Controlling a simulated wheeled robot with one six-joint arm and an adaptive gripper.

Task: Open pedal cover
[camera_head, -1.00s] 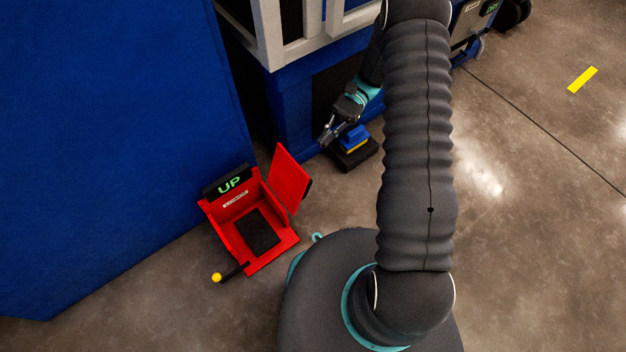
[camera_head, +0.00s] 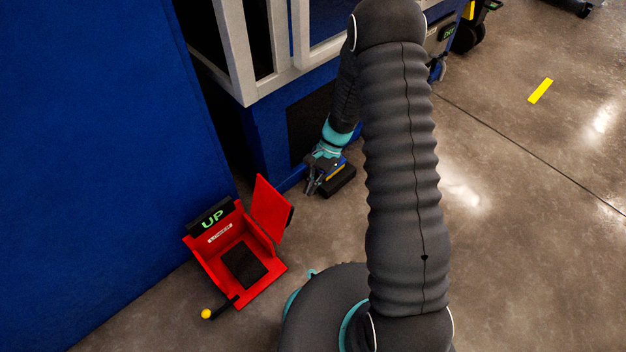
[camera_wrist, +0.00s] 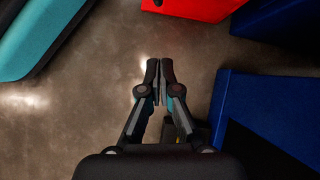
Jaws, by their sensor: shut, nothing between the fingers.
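The red pedal box (camera_head: 222,262) stands on the floor at the lower left in the head view. Its cover (camera_head: 270,208) stands raised at the box's right side, and a black pedal (camera_head: 244,266) shows inside. A sign reading "UP" (camera_head: 212,219) tops its back. A black lever with a yellow knob (camera_head: 206,314) sticks out at its front left. My gripper (camera_head: 310,190) is shut and empty, low near the floor, behind and right of the box and apart from it. In the wrist view my gripper (camera_wrist: 160,64) points toward the red box (camera_wrist: 190,8), which is partly cut off at the top edge.
A black block with blue and yellow parts (camera_head: 340,180) lies beside my gripper, partly hidden by it. A blue machine with a grey frame (camera_head: 248,80) rises behind. A large blue panel (camera_head: 100,150) fills the left.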

